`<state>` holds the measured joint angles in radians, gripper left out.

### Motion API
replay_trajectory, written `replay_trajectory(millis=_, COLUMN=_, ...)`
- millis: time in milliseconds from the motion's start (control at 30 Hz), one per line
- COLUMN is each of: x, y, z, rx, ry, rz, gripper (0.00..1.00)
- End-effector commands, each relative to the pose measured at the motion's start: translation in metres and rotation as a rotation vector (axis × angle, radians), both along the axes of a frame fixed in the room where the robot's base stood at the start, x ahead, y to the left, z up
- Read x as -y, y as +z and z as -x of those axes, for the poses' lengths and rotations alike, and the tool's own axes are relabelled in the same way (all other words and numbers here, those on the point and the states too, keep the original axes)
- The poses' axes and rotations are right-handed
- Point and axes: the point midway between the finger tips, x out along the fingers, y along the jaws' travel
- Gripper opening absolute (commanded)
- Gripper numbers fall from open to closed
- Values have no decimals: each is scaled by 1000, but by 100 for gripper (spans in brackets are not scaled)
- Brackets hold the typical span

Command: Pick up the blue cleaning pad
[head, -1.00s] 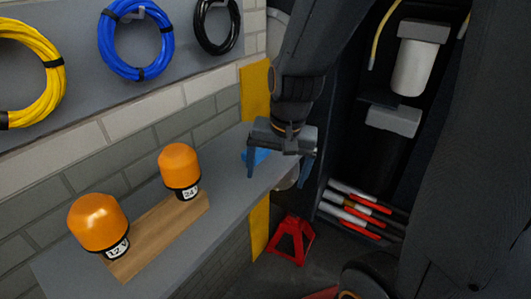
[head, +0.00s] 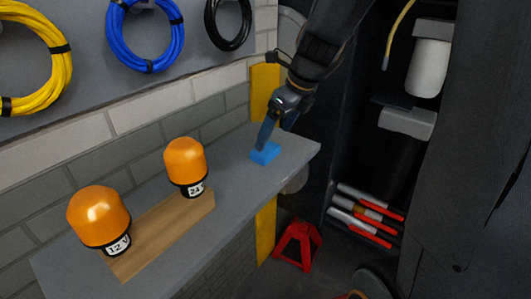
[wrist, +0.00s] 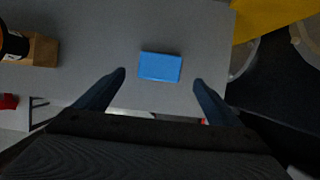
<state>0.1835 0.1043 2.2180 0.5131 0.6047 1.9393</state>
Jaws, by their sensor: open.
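The blue cleaning pad (head: 265,153) is a small flat block lying on the grey shelf (head: 225,215) near its right end. It also shows in the wrist view (wrist: 160,66), a little beyond the fingertips and between their lines. My gripper (head: 264,143) is right above the pad in the head view, seen edge-on, with one finger covering part of the view there. In the wrist view my gripper (wrist: 160,77) has its two fingers wide apart with nothing between them. I cannot tell exactly how high the fingertips are above the pad.
Two orange beacons, marked 12 V (head: 99,217) and 24 (head: 185,166), stand on a wooden board (head: 160,233) left of the pad. Coiled cables (head: 145,35) hang on the wall behind. A red stand (head: 297,243) is on the floor below. The shelf around the pad is clear.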

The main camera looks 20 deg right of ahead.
Motion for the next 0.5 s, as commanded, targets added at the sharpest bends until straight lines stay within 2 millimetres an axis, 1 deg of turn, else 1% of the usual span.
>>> replay_trajectory(millis=33, x=-2, y=-5, z=-1, rx=-1, ry=1, rz=0, gripper=88)
replay_trajectory(millis=167, x=-5, y=-13, z=-5, rx=-2, ry=2, rz=1, gripper=88)
replay_trajectory(millis=500, x=-16, y=-49, z=-20, rx=-1, ry=3, rz=1, gripper=88)
